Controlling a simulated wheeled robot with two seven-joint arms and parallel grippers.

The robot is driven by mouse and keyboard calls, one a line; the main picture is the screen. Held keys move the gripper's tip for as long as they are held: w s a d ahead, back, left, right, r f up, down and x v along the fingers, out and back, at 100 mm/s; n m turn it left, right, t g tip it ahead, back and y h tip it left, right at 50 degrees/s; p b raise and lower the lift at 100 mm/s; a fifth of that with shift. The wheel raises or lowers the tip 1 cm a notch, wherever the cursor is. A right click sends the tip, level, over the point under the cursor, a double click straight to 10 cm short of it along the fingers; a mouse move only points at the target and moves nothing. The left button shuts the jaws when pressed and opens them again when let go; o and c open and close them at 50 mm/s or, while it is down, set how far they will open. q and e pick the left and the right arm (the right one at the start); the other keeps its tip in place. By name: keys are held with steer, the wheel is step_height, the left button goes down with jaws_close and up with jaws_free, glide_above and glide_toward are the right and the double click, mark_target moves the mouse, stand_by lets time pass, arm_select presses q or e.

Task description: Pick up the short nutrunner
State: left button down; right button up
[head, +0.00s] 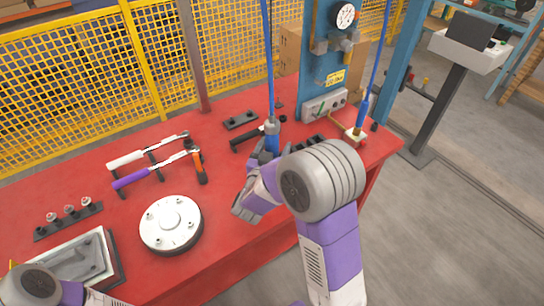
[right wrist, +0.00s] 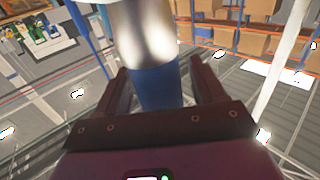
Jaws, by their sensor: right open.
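A nutrunner with a silver and blue body (head: 272,136) hangs upright on a blue line over the red table. I take it for the short one, but cannot compare lengths surely. In the right wrist view its silver and blue body (right wrist: 160,85) stands between the fingers of my right gripper (right wrist: 158,72). These fingers are open, one on each side of it, with gaps visible. In the head view my right gripper (head: 264,156) is at its lower part, and my arm partly hides it. A second blue tool (head: 361,112) hangs further right. My left gripper is out of view.
The red table (head: 240,245) carries a round silver flange (head: 171,222), wrenches with white (head: 126,160) and purple (head: 131,178) handles, an orange-black tool (head: 199,166), and a socket rack (head: 68,220). A blue post with a gauge (head: 345,16) stands behind. A yellow fence (head: 60,90) lines the back.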

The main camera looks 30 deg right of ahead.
jaws_close()
steer(key=shift+r, duration=0.2)
stand_by(0.4)
